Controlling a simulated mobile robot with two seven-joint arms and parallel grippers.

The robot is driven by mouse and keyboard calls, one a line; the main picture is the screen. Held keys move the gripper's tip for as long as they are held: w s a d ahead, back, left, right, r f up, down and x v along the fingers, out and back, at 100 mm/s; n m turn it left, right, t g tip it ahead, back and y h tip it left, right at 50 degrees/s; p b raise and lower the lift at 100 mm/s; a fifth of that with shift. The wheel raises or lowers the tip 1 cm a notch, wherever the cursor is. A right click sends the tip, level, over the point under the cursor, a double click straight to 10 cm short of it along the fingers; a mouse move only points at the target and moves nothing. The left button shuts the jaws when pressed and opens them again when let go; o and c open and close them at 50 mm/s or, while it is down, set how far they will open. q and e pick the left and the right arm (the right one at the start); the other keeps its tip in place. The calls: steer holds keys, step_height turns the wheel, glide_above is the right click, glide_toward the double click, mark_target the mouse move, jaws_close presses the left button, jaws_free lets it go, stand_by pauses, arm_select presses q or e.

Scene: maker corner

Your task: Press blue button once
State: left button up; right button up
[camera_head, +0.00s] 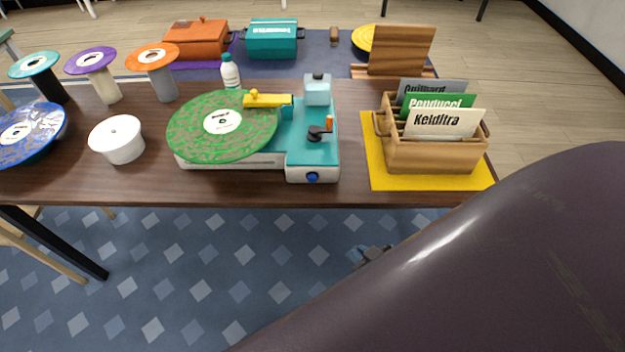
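The blue button (312,177) is a small round knob on the front face of the teal and white record player (313,150), near its right end. A green patterned record (190,125) lies on the player's left part. My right gripper (372,255) shows as a small grey piece below the table's front edge, lower and to the right of the button and apart from it. My large dark arm link hides most of it, so its fingers cannot be made out. My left gripper is not in view.
A wooden crate (430,158) with several cards stands on a yellow mat (385,180) right of the player. A white round pot (118,142) and a blue record (30,130) are on the left. The table's front edge (230,198) runs just below the player; patterned floor lies in front.

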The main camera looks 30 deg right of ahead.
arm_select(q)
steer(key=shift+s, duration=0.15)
arm_select(e)
jaws_close()
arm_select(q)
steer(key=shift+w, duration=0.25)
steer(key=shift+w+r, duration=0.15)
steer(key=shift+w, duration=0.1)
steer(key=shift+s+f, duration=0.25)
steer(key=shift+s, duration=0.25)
arm_select(e)
steer(key=shift+f, duration=0.1)
